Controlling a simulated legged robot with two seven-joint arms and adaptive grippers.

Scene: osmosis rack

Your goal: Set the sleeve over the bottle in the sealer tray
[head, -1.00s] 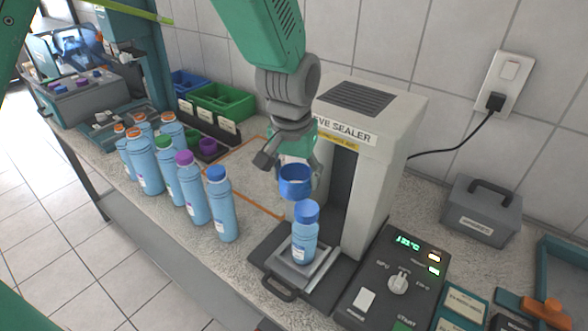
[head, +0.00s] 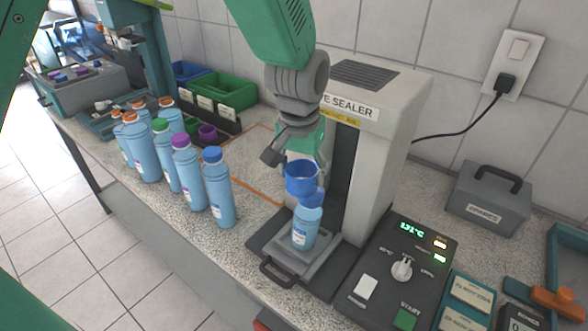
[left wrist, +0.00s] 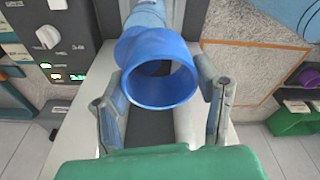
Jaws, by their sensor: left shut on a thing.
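My left gripper (head: 303,172) is shut on the blue sleeve (head: 300,181), a short open ring. The sleeve also shows between the fingers in the left wrist view (left wrist: 160,94), where I see through it and no bottle is inside. A light blue bottle (head: 306,228) with a blue cap (head: 312,198) stands upright in the sealer tray (head: 281,257). In the head view the sleeve is just above and slightly left of the cap, overlapping it in the picture; I cannot tell whether they touch. The bottle (left wrist: 146,17) shows beyond the sleeve. My right gripper is not in view.
The sleeve sealer (head: 393,125) rises close behind the bottle. Its control panel (head: 385,275) lies to the right. Several capped bottles (head: 218,190) stand in rows to the left. Green (head: 222,90) and blue bins sit at the wall. A grey box (head: 487,200) stands at right.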

